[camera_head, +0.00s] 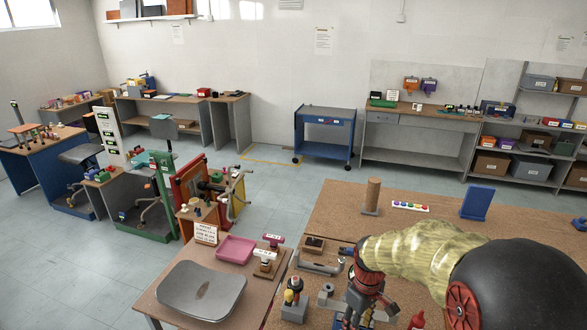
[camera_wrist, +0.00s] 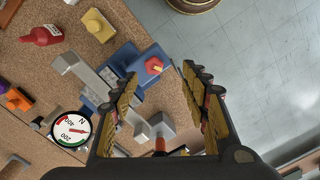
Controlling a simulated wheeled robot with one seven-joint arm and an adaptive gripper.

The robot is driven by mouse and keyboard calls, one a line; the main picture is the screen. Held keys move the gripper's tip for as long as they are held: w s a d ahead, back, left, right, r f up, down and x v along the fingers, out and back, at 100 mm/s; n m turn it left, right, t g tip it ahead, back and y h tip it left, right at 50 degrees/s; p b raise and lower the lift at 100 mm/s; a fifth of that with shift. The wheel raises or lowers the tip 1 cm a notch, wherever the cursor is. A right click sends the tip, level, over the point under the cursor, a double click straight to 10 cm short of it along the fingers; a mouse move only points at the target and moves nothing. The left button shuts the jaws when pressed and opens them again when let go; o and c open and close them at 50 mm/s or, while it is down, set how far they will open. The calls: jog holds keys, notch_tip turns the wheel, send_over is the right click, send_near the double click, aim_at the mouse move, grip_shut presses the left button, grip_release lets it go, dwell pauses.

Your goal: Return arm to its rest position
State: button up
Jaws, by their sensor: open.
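My arm reaches in from the right in the head view, with a black link and a pale yellow sleeve. My gripper (camera_head: 358,312) points down over the cork-topped workbench (camera_head: 330,215); its tips are partly hard to make out there. In the wrist view my gripper (camera_wrist: 162,78) has its two padded fingers spread apart, with nothing held between them. A blue fixture with a red knob (camera_wrist: 153,66) lies below, near the bench edge, beside the left finger. A grey piece (camera_wrist: 160,124) shows lower down between the fingers.
A round gauge (camera_wrist: 72,130), a red bottle (camera_wrist: 42,35) and a yellow block (camera_wrist: 98,25) lie on the bench. A wooden cylinder (camera_head: 372,194) and a blue stand (camera_head: 477,203) rise behind my arm.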

jog(key=s+r+m+t+b, duration=0.3)
jog(key=s+b, duration=0.4)
jog(key=s, duration=0.3)
jog(key=s+r+m+t+b, duration=0.3)
jog(key=s+b, duration=0.4)
jog(key=s, duration=0.3)
notch_tip(320, 180, up, 2)
jog(key=shift+s+d+m+b, duration=0.15)
jog(key=shift+m+b, duration=0.15)
jog(key=shift+m, duration=0.4)
jog(key=shift+c, duration=0.3)
